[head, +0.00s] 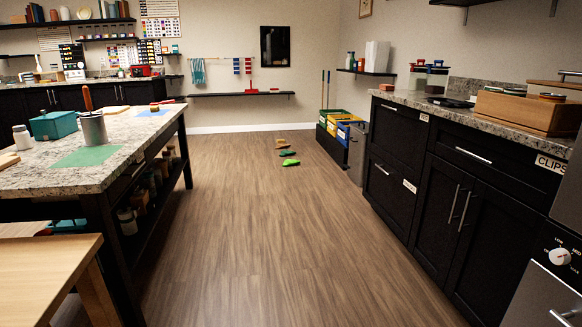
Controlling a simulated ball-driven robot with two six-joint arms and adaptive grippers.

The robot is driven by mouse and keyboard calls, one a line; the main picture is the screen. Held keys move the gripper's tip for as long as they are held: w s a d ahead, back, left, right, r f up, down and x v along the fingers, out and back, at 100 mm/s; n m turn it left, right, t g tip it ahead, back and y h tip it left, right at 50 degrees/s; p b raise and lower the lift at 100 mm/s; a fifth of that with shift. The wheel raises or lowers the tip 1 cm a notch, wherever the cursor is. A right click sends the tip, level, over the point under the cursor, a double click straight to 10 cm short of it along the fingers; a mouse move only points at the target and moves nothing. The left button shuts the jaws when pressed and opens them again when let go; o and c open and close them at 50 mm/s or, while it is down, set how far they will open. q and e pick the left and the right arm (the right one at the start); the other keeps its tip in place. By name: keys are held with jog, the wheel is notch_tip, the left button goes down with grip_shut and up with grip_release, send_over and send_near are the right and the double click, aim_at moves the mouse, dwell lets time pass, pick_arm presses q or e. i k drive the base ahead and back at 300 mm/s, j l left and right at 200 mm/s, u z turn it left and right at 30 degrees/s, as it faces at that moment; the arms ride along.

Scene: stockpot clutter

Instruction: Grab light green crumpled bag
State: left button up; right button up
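A small bright green item (291,162) lies on the wooden floor at the far end of the aisle; it looks like the light green crumpled bag, but is too small to be sure. A darker green item (286,153) lies just behind it, and a brown one (281,144) and an orange-brown one (281,140) lie behind that. Neither of my grippers shows in the head view.
A granite-topped island (130,150) stands on the left, with a wooden bench (40,270) in front. Dark cabinets (455,190) line the right. Sorting bins (338,130) stand by the far right wall. The floor (260,230) between is clear.

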aim_at(289, 162)
jog(key=i+u, duration=0.15)
jog(key=i, duration=6.35)
jog(key=i+z, duration=0.15)
jog(key=i, duration=0.25)
jog(key=i+j+z, duration=0.15)
jog(key=i, duration=0.3)
jog(key=i+j+z, duration=0.15)
jog(key=i, duration=0.25)
jog(key=i+j+z, duration=0.2)
jog(key=i, duration=0.2)
jog(key=i+j+z, duration=0.5)
jog(key=i+j, duration=0.15)
